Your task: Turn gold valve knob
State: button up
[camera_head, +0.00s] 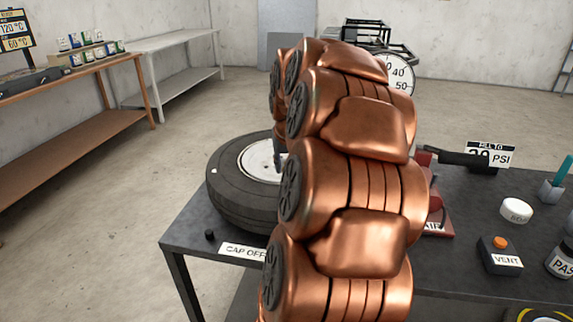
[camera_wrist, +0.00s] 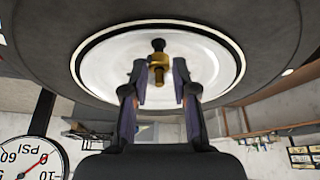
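The gold valve knob (camera_wrist: 157,72) stands at the middle of the white wheel hub in the wrist view, with a black knob-like piece (camera_wrist: 158,45) just above it. My gripper (camera_wrist: 159,70) is open, its two dark fingers on either side of the gold knob. Pale hub surface shows between the fingers below the knob. I cannot tell whether either finger touches the knob. In the head view the tyre (camera_head: 240,205) lies flat on the dark table, and its white hub (camera_head: 258,160) is partly hidden. My copper arm hides the knob and most of my gripper there.
On the dark table (camera_head: 470,230) stand a VENT box (camera_head: 500,256) with an orange button, a white round piece (camera_head: 516,211), and a CAP OFF label (camera_head: 243,250). A pressure gauge (camera_head: 398,75) stands behind my arm. The floor to the left is clear.

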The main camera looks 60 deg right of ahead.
jog(key=o, duration=0.3)
jog(key=shift+f, duration=0.1)
jog(key=shift+s, duration=0.1)
jog(key=v, duration=1.2)
dwell(0.3)
jog(key=w+a+f+n+g+y+p, duration=0.1)
jog(key=w+a+f+n+p, duration=0.15)
jog(key=a, duration=0.85)
jog(key=w+a+f+n+y+p, duration=0.1)
jog(key=a+f+n+y, duration=0.15)
jog(key=a, duration=0.85)
jog(key=s+a+f+n+g+p, duration=0.2)
jog(key=s+a+f, duration=0.1)
jog(key=s+a, duration=0.4)
jog(key=s+a+f+n+g+p, duration=0.1)
jog(key=s+a+f+n+p, duration=0.1)
jog(key=s+a+f, duration=0.2)
jog(key=s+a, duration=0.3)
jog(key=a, duration=0.2)
jog(key=shift+s+f+n+g, duration=0.2)
jog(key=shift+n+g, duration=0.2)
